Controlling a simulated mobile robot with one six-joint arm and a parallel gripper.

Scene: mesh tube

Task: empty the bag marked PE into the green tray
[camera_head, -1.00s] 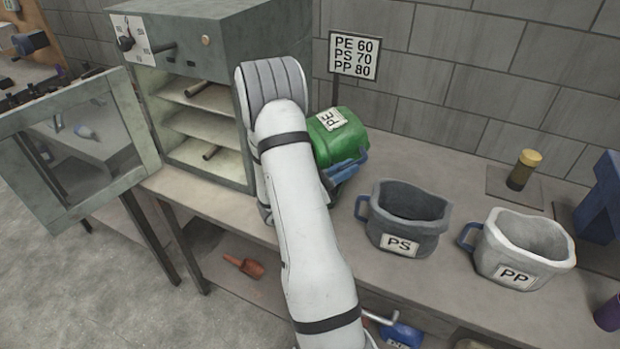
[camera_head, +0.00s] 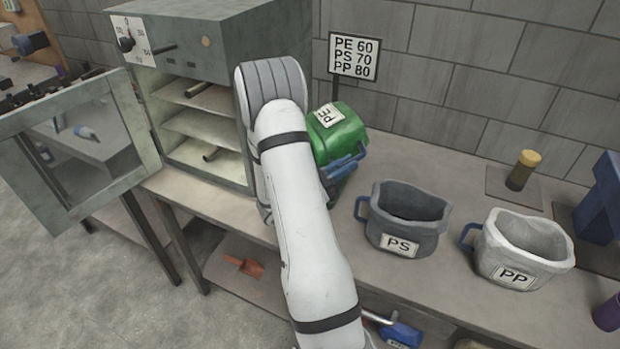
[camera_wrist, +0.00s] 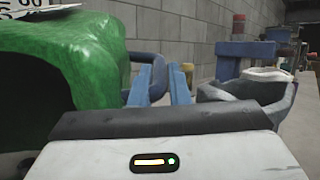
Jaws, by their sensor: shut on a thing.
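The green bag marked PE (camera_head: 338,136) is tipped over on or just above the bench, beside the cabinet, with its label sideways on the upper face. In the wrist view the bag (camera_wrist: 75,60) fills the left side, and a dark hollow shows in it. My gripper (camera_wrist: 160,85) has blue fingers beside the bag and is shut on it, seemingly at its blue handle; the exact grip is unclear. In the head view my arm hides part of this area. A dark green patch (camera_head: 339,192) shows below the bag; I cannot tell whether it is the green tray.
The grey PS bag (camera_head: 404,222) and white PP bag (camera_head: 522,250) stand upright to the right. The open cabinet (camera_head: 200,120) is on the left, its door (camera_head: 80,145) swung out. A sign (camera_head: 355,57) stands behind. A yellow-capped jar (camera_head: 523,169) is at the back right.

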